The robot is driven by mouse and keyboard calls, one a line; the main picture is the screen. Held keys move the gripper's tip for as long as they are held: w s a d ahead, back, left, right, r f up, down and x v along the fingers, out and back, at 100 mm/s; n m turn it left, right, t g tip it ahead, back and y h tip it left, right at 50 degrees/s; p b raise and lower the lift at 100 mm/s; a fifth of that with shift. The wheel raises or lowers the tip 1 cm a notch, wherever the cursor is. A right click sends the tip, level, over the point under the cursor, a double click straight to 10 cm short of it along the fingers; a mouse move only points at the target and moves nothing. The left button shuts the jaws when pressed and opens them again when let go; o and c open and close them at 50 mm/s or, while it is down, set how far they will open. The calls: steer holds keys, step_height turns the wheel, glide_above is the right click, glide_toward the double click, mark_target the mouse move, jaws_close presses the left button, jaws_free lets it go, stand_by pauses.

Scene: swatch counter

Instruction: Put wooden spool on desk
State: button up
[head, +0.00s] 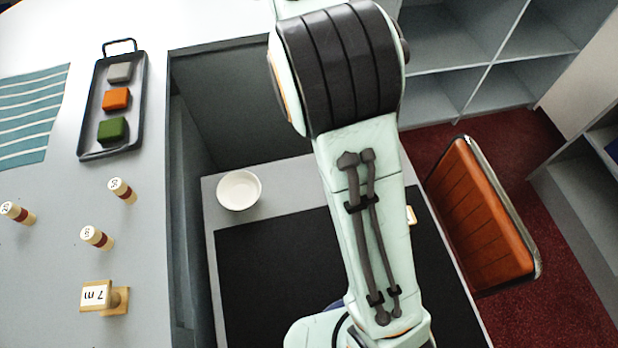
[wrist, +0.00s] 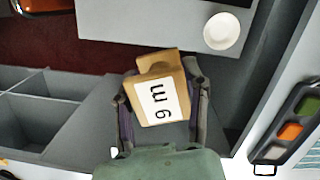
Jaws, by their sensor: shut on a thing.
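My gripper (wrist: 160,105) is shut on a wooden spool (wrist: 153,68), a tan wooden piece with a white label that seems to read "9 m". Its fingers lie on either side of it. In the head view my arm runs up out of the frame, so the gripper and the held spool do not show there. The desk (head: 213,215) is a low grey surface with a black mat (head: 270,270), partly hidden by my arm. The desk also shows at the top of the wrist view (wrist: 140,20), apart from the held spool.
A white bowl (head: 239,190) stands on the desk. A small tan-and-white thing (head: 411,215) shows beside my arm. The counter at left holds a tray (head: 88,125) of coloured blocks, several labelled pegs (head: 97,238) and a "7 m" wooden piece (head: 118,300). An orange chair (head: 480,220) stands at right.

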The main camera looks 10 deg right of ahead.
steer(key=s+d+f+n, duration=0.3)
steer(key=d+f+n, duration=0.25)
steer(key=f, duration=0.45)
steer(key=s+a+f+n+t+h, duration=0.1)
steer(key=s+a+f+n, duration=0.1)
steer(key=s+f+n, duration=0.25)
steer(key=s+a+f+n+t, duration=0.1)
steer(key=s+a+f+n, duration=0.2)
steer(key=s+f+n, duration=0.15)
steer(key=shift+m, duration=0.45)
steer(key=w+f, duration=0.3)
steer(key=w, duration=0.1)
steer(key=w+f, duration=0.3)
steer(key=w, duration=0.1)
steer(key=w+f, duration=0.3)
steer(key=w, duration=0.1)
steer(key=shift+w+d+f, duration=0.2)
steer(key=shift+d+f, duration=0.15)
steer(key=shift+f, duration=0.05)
steer(key=shift+w+f, duration=0.15)
steer(key=shift+f, duration=0.8)
steer(key=shift+w+f, duration=0.1)
steer(key=shift+f, duration=0.8)
steer(key=shift+f, duration=0.15)
